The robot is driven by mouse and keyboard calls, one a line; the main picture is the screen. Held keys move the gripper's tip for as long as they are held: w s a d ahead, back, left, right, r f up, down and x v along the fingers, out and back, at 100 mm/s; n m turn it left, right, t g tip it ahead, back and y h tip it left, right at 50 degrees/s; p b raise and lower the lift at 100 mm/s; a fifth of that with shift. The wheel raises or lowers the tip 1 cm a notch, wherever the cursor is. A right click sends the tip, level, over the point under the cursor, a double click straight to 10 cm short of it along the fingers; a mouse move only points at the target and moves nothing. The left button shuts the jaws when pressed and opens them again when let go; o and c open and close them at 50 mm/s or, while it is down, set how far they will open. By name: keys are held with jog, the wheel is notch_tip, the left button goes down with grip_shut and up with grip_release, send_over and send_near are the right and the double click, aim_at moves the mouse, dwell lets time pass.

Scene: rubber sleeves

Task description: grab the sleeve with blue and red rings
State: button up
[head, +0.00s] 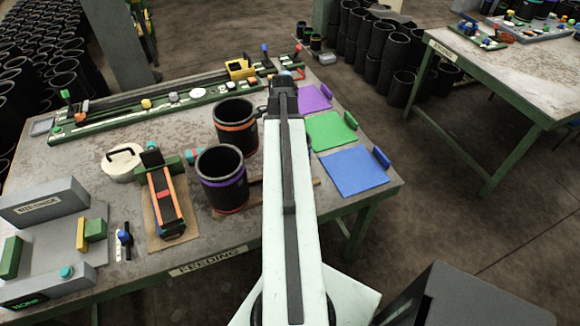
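Two black sleeves stand upright on the table left of my arm. One sleeve has orange rings (236,127) and the nearer sleeve has purple rings (221,180). I cannot make out a whole sleeve with blue and red rings. A small patch of blue and red (287,73) shows just past my arm's end, mostly hidden; I cannot tell what it belongs to. My gripper (283,88) is at the far end of my outstretched arm, over the table's far right part. Its fingers are hidden, so its opening does not show.
Purple (314,98), green (331,132) and blue (353,172) mats lie right of my arm. A long green-framed rail (170,100) runs along the table's back. A black and orange device (164,200) stands left. Many black sleeves (385,50) stand on the floor behind.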

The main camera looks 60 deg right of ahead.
grip_shut()
dwell(1.4)
